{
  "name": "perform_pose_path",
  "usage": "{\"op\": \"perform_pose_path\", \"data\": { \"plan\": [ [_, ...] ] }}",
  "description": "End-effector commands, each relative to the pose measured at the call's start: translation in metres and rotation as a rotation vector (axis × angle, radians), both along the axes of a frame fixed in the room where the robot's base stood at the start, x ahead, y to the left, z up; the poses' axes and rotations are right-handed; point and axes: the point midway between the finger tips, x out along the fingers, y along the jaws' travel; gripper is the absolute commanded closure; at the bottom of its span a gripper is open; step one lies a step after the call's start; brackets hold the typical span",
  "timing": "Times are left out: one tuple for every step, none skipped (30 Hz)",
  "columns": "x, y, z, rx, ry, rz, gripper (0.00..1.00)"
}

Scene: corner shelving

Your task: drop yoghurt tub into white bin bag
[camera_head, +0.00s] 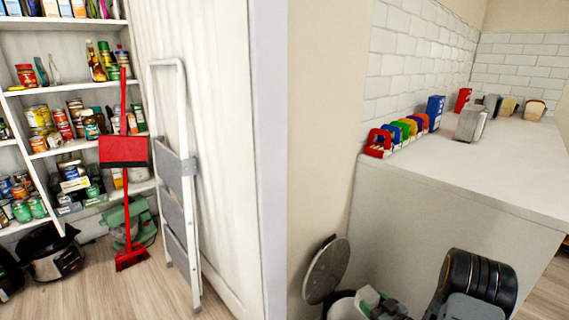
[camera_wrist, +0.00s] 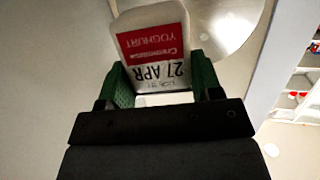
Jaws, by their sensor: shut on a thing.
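The yoghurt tub (camera_wrist: 155,48) is white with a red label and "27 APR" printed on it. In the wrist view it sits between the green finger pads of my gripper (camera_wrist: 163,80), which is shut on it. In the head view my gripper (camera_head: 378,303) is low at the bottom edge, close to a bin with an open round lid (camera_head: 326,270). A pale rim (camera_head: 341,305) shows below the lid, partly hidden by my gripper. I cannot tell for certain whether this is the white bin bag. A shiny round surface (camera_wrist: 228,22) lies behind the tub in the wrist view.
A white counter (camera_head: 470,175) with small coloured items stands at the right. A folded stepladder (camera_head: 175,170) leans on the wall at the left, next to a red broom (camera_head: 124,152) and full pantry shelves (camera_head: 60,90). A wall edge (camera_head: 270,150) stands left of the bin.

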Motion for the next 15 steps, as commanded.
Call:
{"op": "perform_pose_path", "data": {
  "plan": [
    [0.000,-0.002,-0.004,0.000,-0.001,0.002,0.66],
    [0.000,-0.002,-0.005,0.000,-0.001,0.003,0.66],
    [0.000,-0.003,-0.007,0.000,-0.001,0.004,0.66],
    [0.000,-0.003,-0.008,0.000,-0.001,0.004,0.66],
    [0.000,-0.003,-0.010,0.000,-0.001,0.004,0.66],
    [-0.001,-0.003,-0.012,0.000,-0.001,0.005,0.66],
    [0.000,-0.003,-0.014,0.000,-0.001,0.005,0.66],
    [-0.001,-0.003,-0.016,0.000,-0.001,0.005,0.66],
    [-0.001,-0.003,-0.020,0.000,0.000,0.005,0.66],
    [-0.001,-0.003,-0.023,0.001,0.000,0.005,0.66],
    [-0.001,-0.002,-0.026,0.001,0.000,0.005,0.66],
    [-0.001,-0.002,-0.030,0.001,0.000,0.005,0.66],
    [-0.001,-0.002,-0.034,0.001,0.000,0.005,0.66],
    [-0.001,-0.002,-0.037,0.001,0.000,0.005,0.66],
    [-0.001,-0.002,-0.042,0.001,0.000,0.005,0.66]
  ]
}}
